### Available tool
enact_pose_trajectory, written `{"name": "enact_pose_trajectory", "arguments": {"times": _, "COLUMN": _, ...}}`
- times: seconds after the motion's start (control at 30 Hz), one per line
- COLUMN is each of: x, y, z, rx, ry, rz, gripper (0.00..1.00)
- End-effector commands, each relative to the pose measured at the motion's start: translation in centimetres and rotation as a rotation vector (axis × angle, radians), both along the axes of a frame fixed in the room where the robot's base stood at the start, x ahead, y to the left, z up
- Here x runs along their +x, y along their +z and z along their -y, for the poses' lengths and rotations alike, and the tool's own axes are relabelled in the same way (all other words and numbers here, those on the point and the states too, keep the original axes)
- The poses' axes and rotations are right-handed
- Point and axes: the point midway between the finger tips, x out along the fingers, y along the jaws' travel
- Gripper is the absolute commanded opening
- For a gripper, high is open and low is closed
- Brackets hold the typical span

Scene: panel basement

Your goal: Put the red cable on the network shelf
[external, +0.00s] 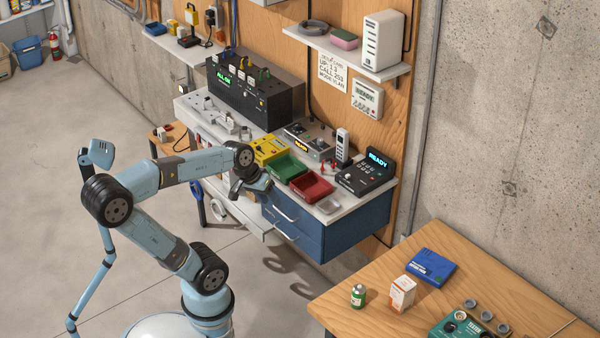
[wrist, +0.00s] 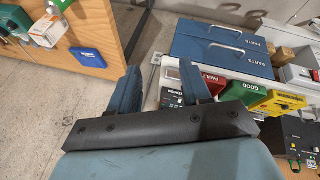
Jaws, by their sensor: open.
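I cannot make out a red cable for certain; small red bits (external: 327,168) lie on the bench beside the grey handset, too small to tell what they are. The network shelf (external: 350,62) is a pale wall shelf at the upper right of the external view, holding a white router (external: 382,40), a dark cable coil (external: 313,27) and a pink and green block (external: 344,39). My gripper (external: 258,190) hangs in front of the bench edge, left of the bins. In the wrist view my gripper (wrist: 162,84) is open, its blue fingers apart with nothing seen between them.
A green bin (external: 285,168) and red bin (external: 311,187) sit on the bench above blue drawers (external: 325,228). A wooden table (external: 385,320) stands lower right. Floor between is clear.

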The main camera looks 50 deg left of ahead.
Motion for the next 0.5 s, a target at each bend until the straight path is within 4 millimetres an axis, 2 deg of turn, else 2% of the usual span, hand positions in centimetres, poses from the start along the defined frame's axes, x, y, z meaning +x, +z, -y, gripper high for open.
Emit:
{"name": "enact_pose_trajectory", "arguments": {"times": 0.1, "x": -2.0, "y": 0.5, "z": -0.7, "rx": 0.155, "ry": -0.111, "rz": 0.058, "gripper": 0.48}}
{"name": "enact_pose_trajectory", "arguments": {"times": 0.2, "x": -2.9, "y": 0.8, "z": -1.3, "rx": 0.245, "ry": -0.171, "rz": 0.087, "gripper": 0.48}}
{"name": "enact_pose_trajectory", "arguments": {"times": 0.5, "x": -3.4, "y": 1.0, "z": -1.8, "rx": 0.311, "ry": -0.212, "rz": 0.105, "gripper": 0.48}}
